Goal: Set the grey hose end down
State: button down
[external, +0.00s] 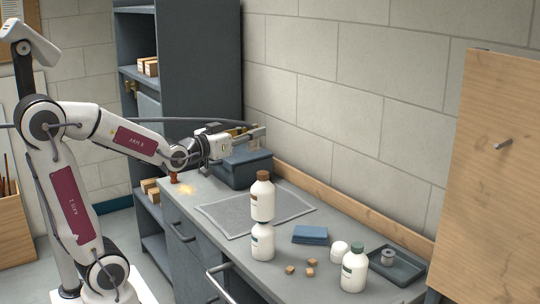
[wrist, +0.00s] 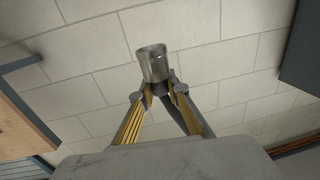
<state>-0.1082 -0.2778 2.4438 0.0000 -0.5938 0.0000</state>
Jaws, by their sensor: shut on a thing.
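My gripper (wrist: 159,88) points up toward the block wall in the wrist view, its two yellow-sided fingers closed on the grey hose end. In the external view my gripper (external: 256,131) is held level above the dark grey lidded box, apart from the bench top. A dark hose (external: 190,120) runs behind my arm toward the gripper.
A wooden panel (external: 490,190) with a peg stands right.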

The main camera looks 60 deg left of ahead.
jog(key=s+a+f+n+g+y, duration=0.1)
jog(key=a+f+n+y, duration=0.15)
jog(key=a+f, duration=1.1)
jog(key=a+f+n+g+y, duration=0.1)
jog(key=a+f+y, duration=0.35)
jog(key=a, duration=1.55)
jog(key=s+a+f+n+g+y, duration=0.1)
jog(key=a+f+n, duration=0.1)
jog(key=a+f, duration=1.25)
jog(key=w+r+m+t+h, duration=0.1)
jog(key=w+r+h, duration=0.1)
jog(key=r, duration=0.5)
jog(key=shift+w+a, duration=0.4)
jog(key=shift+w, duration=0.1)
jog(key=shift+m, duration=0.25)
jog(key=shift+f, duration=2.4)
jog(key=shift+f, duration=0.1)
jog(key=shift+f, duration=2.2)
